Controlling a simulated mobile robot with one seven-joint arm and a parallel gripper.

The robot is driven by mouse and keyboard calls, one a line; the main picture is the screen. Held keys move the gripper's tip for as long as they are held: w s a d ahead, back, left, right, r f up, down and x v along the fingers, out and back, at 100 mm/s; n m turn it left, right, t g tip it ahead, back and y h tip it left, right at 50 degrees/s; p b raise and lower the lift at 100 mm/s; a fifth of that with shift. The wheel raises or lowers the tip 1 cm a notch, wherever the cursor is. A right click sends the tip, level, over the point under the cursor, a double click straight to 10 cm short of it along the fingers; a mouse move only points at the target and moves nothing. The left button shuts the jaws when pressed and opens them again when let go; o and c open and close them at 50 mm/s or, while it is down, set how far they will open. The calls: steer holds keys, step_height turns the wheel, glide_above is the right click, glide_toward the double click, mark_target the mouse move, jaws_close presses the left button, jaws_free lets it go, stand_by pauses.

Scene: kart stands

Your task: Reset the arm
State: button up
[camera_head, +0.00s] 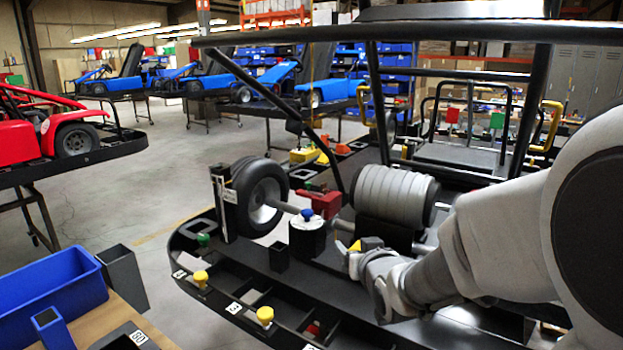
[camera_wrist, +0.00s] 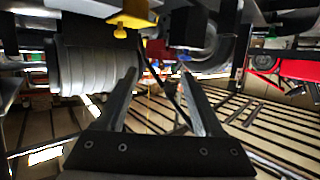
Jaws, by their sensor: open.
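My arm (camera_head: 430,275) reaches in from the right over the black kart stand (camera_head: 270,262). My gripper (camera_wrist: 158,78) is open in the wrist view, its two dark fingers apart with nothing held between them. The ribbed cylinder also shows left of the fingers in the wrist view (camera_wrist: 90,62). The exact fingertips are hard to make out in the head view.
A wheel (camera_head: 258,197) stands upright on the kart. Black frame bars (camera_head: 375,100) rise around the cylinder. Yellow knobs (camera_head: 264,314) sit along the front rail. A blue bin (camera_head: 48,290) is at lower left. Open floor (camera_head: 160,180) lies between the stands.

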steer(key=s+d+r+g+h, duration=0.1)
steer(key=s+d+g, duration=0.15)
steer(key=s, duration=0.75)
steer(key=s+d+m+g, duration=0.1)
steer(key=s+g, duration=0.2)
steer(key=s, duration=0.6)
steer(key=s+d+r+g+h, duration=0.1)
steer(key=s+g, duration=0.2)
steer(key=s, duration=0.7)
step_height(320, 180, up, 12)
steer(key=p, duration=1.3)
steer(key=shift+w+r, duration=0.15)
steer(key=shift+d, duration=0.1)
